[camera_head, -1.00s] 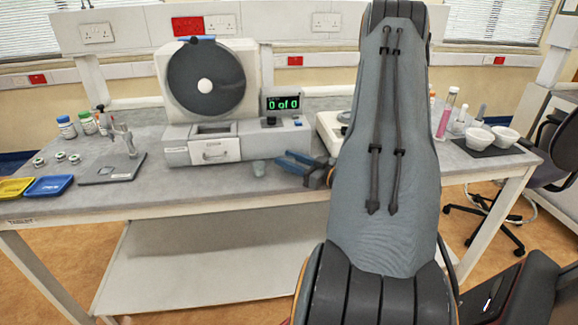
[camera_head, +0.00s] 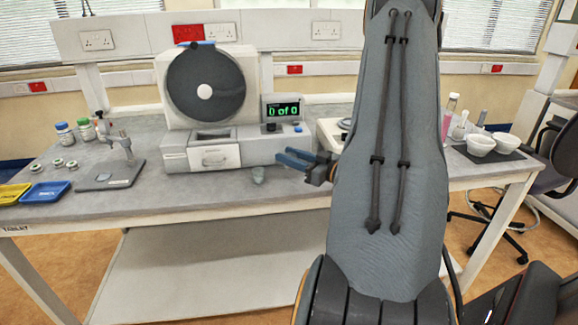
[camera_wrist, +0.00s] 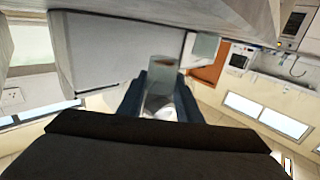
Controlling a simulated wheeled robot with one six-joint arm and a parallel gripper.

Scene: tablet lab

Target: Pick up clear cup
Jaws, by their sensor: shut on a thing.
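The clear cup (camera_wrist: 160,90) shows in the wrist view between the two blue fingers of my gripper (camera_wrist: 161,98), which are shut on it. It looks see-through, with a brownish tint near its rim. In the head view my gripper (camera_head: 292,160) is in front of the grey-white machine's right part, its blue fingers pointing left.
The grey-white machine (camera_head: 215,150) with a dark disc stands behind the gripper on the bench (camera_head: 200,190). Blue (camera_head: 46,192) and yellow (camera_head: 12,194) trays lie at the left. White bowls (camera_head: 481,145) stand at the right. My arm hides part of the bench.

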